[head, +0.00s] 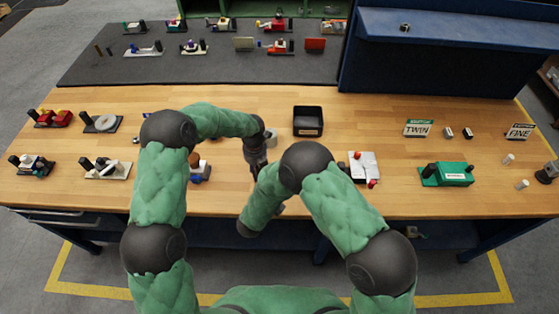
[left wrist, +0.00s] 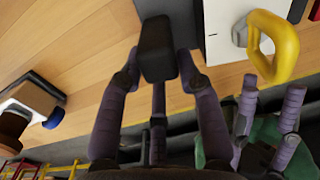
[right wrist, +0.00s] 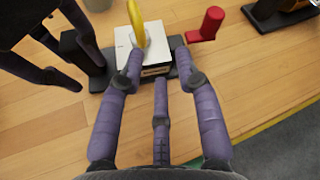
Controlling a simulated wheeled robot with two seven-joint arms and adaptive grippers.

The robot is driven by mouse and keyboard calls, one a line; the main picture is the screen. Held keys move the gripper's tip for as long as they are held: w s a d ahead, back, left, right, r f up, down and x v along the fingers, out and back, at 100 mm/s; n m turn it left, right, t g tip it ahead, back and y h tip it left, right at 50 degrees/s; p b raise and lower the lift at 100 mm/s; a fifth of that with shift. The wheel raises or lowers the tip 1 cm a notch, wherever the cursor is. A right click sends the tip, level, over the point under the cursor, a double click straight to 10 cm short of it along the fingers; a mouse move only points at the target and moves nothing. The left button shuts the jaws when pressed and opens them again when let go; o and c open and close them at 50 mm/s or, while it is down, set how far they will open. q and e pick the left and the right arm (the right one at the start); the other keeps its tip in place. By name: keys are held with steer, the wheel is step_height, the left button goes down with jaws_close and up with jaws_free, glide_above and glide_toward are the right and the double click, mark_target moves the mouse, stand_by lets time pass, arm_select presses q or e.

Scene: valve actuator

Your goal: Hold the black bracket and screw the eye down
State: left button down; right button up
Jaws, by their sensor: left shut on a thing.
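The black bracket (left wrist: 158,48) is an upright dark block. My left gripper (left wrist: 158,75) is shut on it, one finger on each side. In the right wrist view the bracket (right wrist: 82,55) stands at the left end of a dark base, beside a white block (right wrist: 150,58). The yellow eye (right wrist: 136,22) stands on top of the white block; it also shows in the left wrist view (left wrist: 278,48). My right gripper (right wrist: 152,68) is open, its fingertips apart on the near side of the white block, with the eye beyond them. My arms mostly hide this assembly in the head view.
A red handle (right wrist: 207,24) stands right of the white block. My left gripper's fingers are close on the left. A black bin (head: 308,121) stands behind my arms. Other small assemblies sit left and right, including a green one (head: 447,174). Bare wood lies between them.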

steer(key=shift+s+d+m+t+y, duration=0.3)
steer(key=shift+d+m+t, duration=0.15)
steer(key=shift+m+t, duration=0.4)
steer(key=shift+s+r+m+t, duration=0.15)
steer(key=shift+s+m+t, duration=0.1)
steer(key=shift+t, duration=0.5)
steer(key=shift+s+a+r+m+t+y, duration=0.2)
steer(key=shift+s+m+t+y, duration=0.3)
steer(key=shift+y, duration=0.1)
steer(key=shift+s+a+r+m+t+y, duration=0.2)
steer(key=shift+s+m+t+y, duration=0.2)
steer(key=shift+t+y, duration=0.15)
steer(key=shift+s+a+r+m+t+y, duration=0.2)
steer(key=shift+s+m+t+y, duration=0.05)
steer(key=shift+m+y, duration=0.15)
steer(key=w, duration=1.1)
steer(key=shift+w+d, duration=0.25)
steer(key=shift+w, duration=0.1)
